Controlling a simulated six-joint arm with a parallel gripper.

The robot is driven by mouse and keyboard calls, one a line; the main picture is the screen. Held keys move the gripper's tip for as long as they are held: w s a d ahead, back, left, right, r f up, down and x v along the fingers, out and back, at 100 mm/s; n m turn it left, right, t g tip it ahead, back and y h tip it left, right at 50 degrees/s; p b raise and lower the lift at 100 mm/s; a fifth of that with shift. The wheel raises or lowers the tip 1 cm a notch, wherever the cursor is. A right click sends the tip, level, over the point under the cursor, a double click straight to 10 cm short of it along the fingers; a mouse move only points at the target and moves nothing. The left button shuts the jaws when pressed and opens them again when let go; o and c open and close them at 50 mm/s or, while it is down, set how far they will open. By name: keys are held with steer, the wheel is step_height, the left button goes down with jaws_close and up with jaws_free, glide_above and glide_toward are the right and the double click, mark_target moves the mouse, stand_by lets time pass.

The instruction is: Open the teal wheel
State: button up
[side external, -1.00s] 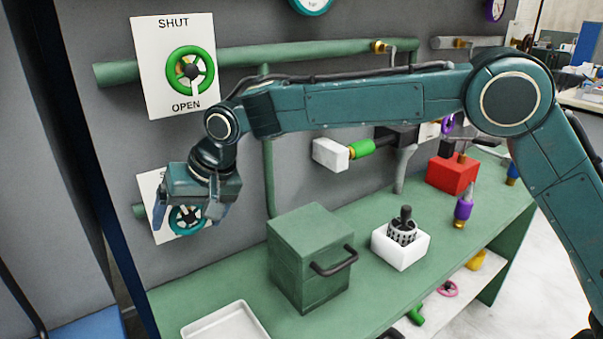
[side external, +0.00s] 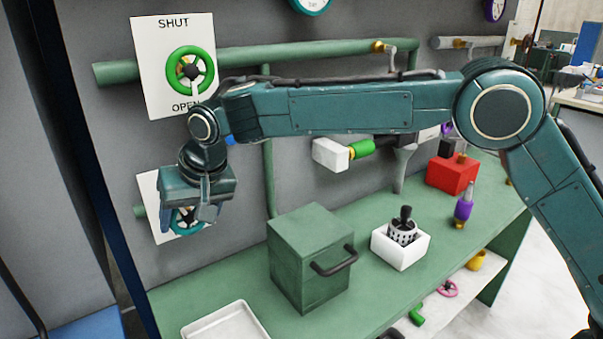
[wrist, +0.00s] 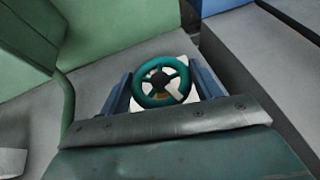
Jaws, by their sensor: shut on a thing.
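The teal wheel (side external: 187,226) is on a white wall plate (side external: 150,200), low on the left of the wall in the side view. My gripper (side external: 190,214) is in front of it and hides most of it. In the wrist view the whole teal rim (wrist: 143,88) and its spokes show between my two blue fingers. My gripper (wrist: 160,84) is shut on the wheel, one finger on each side of the rim. The plate's lettering is hidden by my gripper, so I cannot read the wheel's position.
A green wheel (side external: 207,72) on a plate marked SHUT and OPEN is above. Below stands a green bench with a green box (side external: 300,265), a white tray (side external: 228,325) and a white holder (side external: 398,250). A green pipe (side external: 268,180) runs down the wall right of my gripper.

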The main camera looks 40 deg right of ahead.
mark_target(188, 213)
steer(key=shift+w+r+h, duration=0.1)
steer(key=shift+w+h, duration=0.15)
steer(key=shift+h, duration=0.85)
steer(key=shift+s+h, duration=0.1)
steer(key=shift+h, duration=0.3)
steer(key=o, duration=1)
steer(key=shift+s+n, duration=0.1)
steer(key=shift+n, duration=0.2)
steer(key=shift+s, duration=0.1)
steer(key=shift+v, duration=2.4)
steer(key=s+a, duration=0.2)
steer(key=s, duration=0.9)
steer(key=shift+s, duration=0.4)
